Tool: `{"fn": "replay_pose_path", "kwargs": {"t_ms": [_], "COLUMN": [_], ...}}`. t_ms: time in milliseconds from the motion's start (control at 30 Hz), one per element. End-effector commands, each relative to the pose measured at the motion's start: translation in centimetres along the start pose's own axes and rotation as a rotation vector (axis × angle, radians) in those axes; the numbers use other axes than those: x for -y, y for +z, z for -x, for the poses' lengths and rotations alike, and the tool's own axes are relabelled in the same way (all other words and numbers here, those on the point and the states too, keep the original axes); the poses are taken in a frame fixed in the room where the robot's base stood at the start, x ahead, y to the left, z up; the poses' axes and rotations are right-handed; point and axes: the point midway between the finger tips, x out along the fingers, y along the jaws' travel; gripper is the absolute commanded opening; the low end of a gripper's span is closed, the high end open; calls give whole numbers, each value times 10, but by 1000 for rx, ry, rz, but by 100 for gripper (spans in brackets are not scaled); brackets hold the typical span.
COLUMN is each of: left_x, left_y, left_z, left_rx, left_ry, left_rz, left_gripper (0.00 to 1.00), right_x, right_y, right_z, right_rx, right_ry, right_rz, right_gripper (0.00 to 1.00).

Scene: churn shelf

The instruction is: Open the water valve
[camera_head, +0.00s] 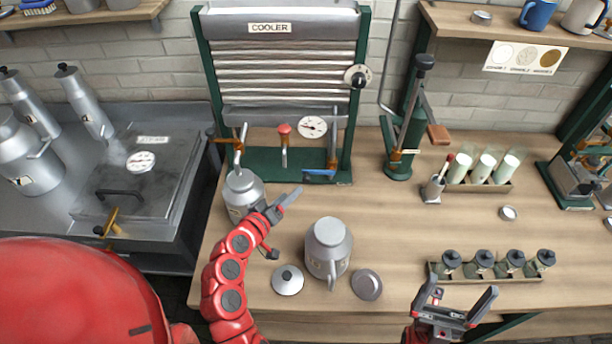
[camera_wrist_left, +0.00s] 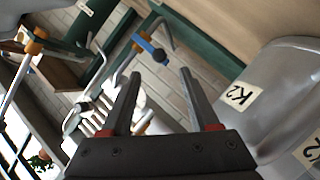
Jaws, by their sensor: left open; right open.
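The cooler (camera_head: 285,85) stands at the back of the counter in the head view. A blue-handled valve (camera_head: 319,174) sits low on its right side, and an orange-handled one (camera_head: 212,135) on its left. Which one the task calls the water valve is not labelled; blue suggests it. The blue handle also shows beyond the fingertips in the left wrist view (camera_wrist_left: 150,48), not touched. My left gripper (camera_head: 283,222) is open and empty, in front of the cooler between two metal cans. My right gripper (camera_head: 460,292) is open and empty at the counter's front edge.
One can (camera_head: 244,194) stands under the left spout, another (camera_head: 328,250) in front of the cooler. Two loose lids (camera_head: 288,280) (camera_head: 367,284) lie beside it. A rack of jars (camera_head: 483,265) is at front right. A green press (camera_head: 405,135) stands right of the cooler.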

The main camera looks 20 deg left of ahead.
Motion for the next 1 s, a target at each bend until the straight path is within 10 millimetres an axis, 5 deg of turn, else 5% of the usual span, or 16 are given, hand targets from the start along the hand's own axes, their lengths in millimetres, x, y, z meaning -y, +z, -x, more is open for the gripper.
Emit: {"fn": "replay_pose_path", "kwargs": {"t_ms": [500, 1000], "left_x": [-2, 0], "left_y": [-2, -1], "left_z": [-84, -101], "left_rx": [-1, -3], "left_ry": [2, -1], "left_rz": [-1, -1], "left_gripper": [61, 61], "right_x": [-2, -2], "right_y": [-5, -6], "right_z": [-31, -34], "right_rx": [0, 0], "right_ry": [0, 0], "right_rz": [0, 0], "right_gripper": [100, 100]}}
